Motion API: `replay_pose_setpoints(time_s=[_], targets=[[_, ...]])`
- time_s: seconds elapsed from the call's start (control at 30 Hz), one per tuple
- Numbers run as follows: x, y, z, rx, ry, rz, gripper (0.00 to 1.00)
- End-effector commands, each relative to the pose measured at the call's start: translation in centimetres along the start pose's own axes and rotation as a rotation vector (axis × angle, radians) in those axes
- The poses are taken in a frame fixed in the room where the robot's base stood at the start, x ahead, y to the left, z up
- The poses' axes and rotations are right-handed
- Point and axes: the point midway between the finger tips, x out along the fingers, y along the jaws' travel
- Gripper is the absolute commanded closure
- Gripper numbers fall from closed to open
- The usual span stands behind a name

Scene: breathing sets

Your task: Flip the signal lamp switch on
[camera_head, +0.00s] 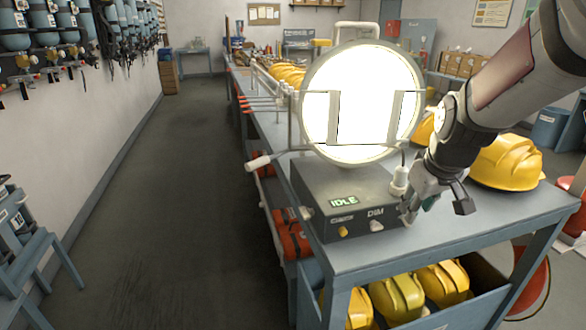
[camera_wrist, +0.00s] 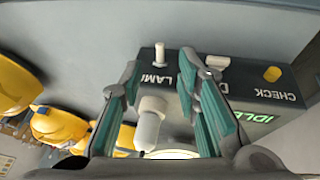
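The signal lamp has a large round face (camera_head: 362,100), glowing white, above a dark control box (camera_head: 345,205). The box front shows a green IDLE display (camera_head: 344,201) and a DIM label. In the wrist view, upside down, a pale lever switch (camera_wrist: 160,54) stands out by the LAMP label. My gripper (camera_head: 437,203) is at the box's right front end, and its fingers hide the switch in the head view. In the wrist view my gripper (camera_wrist: 158,72) is open. The switch shows just beyond and between its teal-padded fingers; I cannot tell whether they touch it.
A pale DIM knob (camera_head: 376,226) and a yellow CHECK button (camera_wrist: 272,74) are on the box front. A white knob-ended handle (camera_head: 400,180) rises beside my gripper. Yellow helmets (camera_head: 507,162) lie to the right on the blue table (camera_head: 470,225).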

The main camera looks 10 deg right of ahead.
Motion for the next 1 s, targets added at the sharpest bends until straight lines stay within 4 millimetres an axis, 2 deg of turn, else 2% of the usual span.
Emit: replay_pose_setpoints(time_s=[0.1, 0.3, 0.5, 0.77, 0.83, 0.9, 1.0], targets=[[2.5, -0.1, 0.1, 0.002, -0.005, -0.002, 0.70], [5.2, -0.1, 0.1, 0.001, -0.003, -0.002, 0.70], [6.4, -0.1, 0.1, 0.000, -0.001, -0.001, 0.70], [6.4, -0.1, 0.0, 0.001, 0.000, -0.001, 0.70], [6.4, -0.1, 0.0, 0.001, 0.000, -0.001, 0.81], [6.4, -0.1, 0.0, 0.001, 0.000, -0.001, 0.97], [6.4, -0.1, 0.0, 0.001, 0.000, -0.001, 1.00]])
